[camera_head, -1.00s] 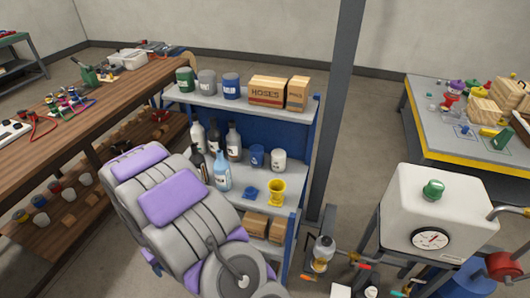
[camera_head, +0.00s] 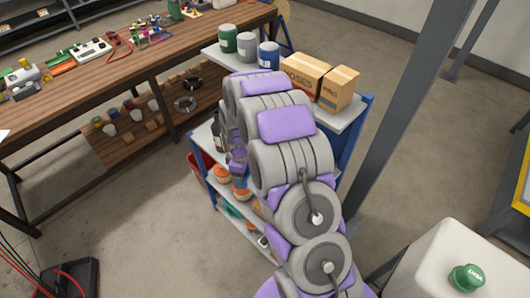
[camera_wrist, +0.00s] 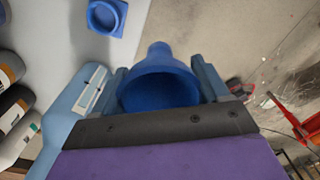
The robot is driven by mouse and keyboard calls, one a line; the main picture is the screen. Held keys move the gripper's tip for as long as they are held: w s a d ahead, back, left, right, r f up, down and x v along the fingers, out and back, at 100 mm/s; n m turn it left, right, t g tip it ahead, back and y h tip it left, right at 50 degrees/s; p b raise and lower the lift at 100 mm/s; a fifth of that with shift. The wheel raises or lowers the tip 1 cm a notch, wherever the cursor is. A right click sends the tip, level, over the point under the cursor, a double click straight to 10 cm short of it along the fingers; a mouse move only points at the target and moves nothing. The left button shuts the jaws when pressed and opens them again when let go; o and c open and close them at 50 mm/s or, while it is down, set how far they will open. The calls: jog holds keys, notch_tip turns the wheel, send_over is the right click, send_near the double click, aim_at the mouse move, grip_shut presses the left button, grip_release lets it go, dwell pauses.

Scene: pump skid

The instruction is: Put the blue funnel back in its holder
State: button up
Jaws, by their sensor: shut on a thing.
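In the wrist view the blue funnel (camera_wrist: 160,78) sits between the two fingers of my gripper (camera_wrist: 162,84). My gripper is shut on it. Its wide mouth faces the camera and its narrow end points away, toward the top of the picture. A blue square holder (camera_wrist: 106,14) with a round opening stands on the light shelf, up and left of the funnel and apart from it.
The shelf edge runs just right of the holder, with floor beyond. Boxes (camera_head: 322,80) and cans (camera_head: 247,46) stand on the shelf top.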

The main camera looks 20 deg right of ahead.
jog(key=d+n, duration=0.1)
jog(key=n, duration=0.1)
jog(key=w+r+n, duration=0.1)
jog(key=n, duration=0.1)
jog(key=w+d+n, duration=0.1)
jog(key=shift+d+r+n+p, duration=0.2)
jog(key=shift+d+n+p, duration=0.15)
jog(key=shift+n, duration=0.05)
jog(key=w+d+n, duration=0.1)
jog(key=d+n, duration=0.4)
jog(key=d, duration=0.3)
jog(key=a, duration=0.4)
jog(key=shift+n+y, duration=0.3)
jog(key=d+f, duration=0.3)
jog(key=d, duration=0.1)
jog(key=shift+w+d+f, duration=0.1)
jog(key=shift+d+f, duration=0.05)
jog(key=shift+f, duration=0.25)
jog(key=shift+a+f+b, duration=0.6)
jog(key=shift+a+f, duration=0.2)
jog(key=shift+a, duration=0.35)
dwell(0.7)
